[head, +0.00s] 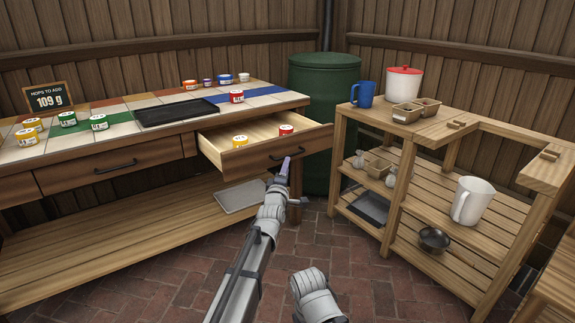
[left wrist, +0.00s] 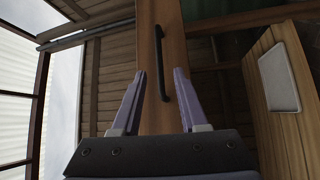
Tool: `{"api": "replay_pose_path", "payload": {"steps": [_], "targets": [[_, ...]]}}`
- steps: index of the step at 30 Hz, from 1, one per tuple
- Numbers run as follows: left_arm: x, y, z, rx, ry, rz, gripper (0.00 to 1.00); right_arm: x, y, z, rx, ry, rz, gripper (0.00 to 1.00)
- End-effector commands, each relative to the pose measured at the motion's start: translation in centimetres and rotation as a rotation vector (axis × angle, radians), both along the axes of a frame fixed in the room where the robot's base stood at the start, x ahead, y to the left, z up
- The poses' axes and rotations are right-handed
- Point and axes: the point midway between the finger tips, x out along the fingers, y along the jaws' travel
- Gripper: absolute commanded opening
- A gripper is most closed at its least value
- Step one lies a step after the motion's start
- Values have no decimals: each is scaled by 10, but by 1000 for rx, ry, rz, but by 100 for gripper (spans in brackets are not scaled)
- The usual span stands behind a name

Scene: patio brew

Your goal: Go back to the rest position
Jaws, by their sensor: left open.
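My left gripper (head: 290,185) is open, in front of the pulled-out drawer (head: 228,140) under the tiled counter. Its two purple fingers stand apart in the left wrist view (left wrist: 160,76). The dark drawer handle (head: 292,152) lies near the upper fingertip. In the left wrist view the handle (left wrist: 163,62) shows upright between the fingers' lines, and the fingers are not closed on it. I cannot tell the exact gap. My right gripper is not in view.
The tiled counter (head: 120,122) holds jars, a black tray (head: 176,112) and a sign reading 109 g (head: 50,99). A wooden shelf unit (head: 420,123) stands right with a blue mug (head: 365,94) and white pitcher (head: 472,201). A green barrel (head: 324,85) stands behind. Brick floor lies between.

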Motion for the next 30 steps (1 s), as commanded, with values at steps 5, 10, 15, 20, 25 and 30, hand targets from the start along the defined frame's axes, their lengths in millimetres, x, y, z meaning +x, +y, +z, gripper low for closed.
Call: {"api": "replay_pose_path", "payload": {"steps": [5,10,15,20,25,30], "targets": [[-1,0,0,0,0,0,43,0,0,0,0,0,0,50],[-4,3,-5,27,20,1,43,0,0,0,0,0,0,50],[-36,24,-56,267,212,-9,43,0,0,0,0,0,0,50],[-102,60,-132,631,508,-103,43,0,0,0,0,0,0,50],[-195,97,-197,959,798,-305,43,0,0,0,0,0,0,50],[-270,122,-228,1143,979,-511,43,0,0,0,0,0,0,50]]}}
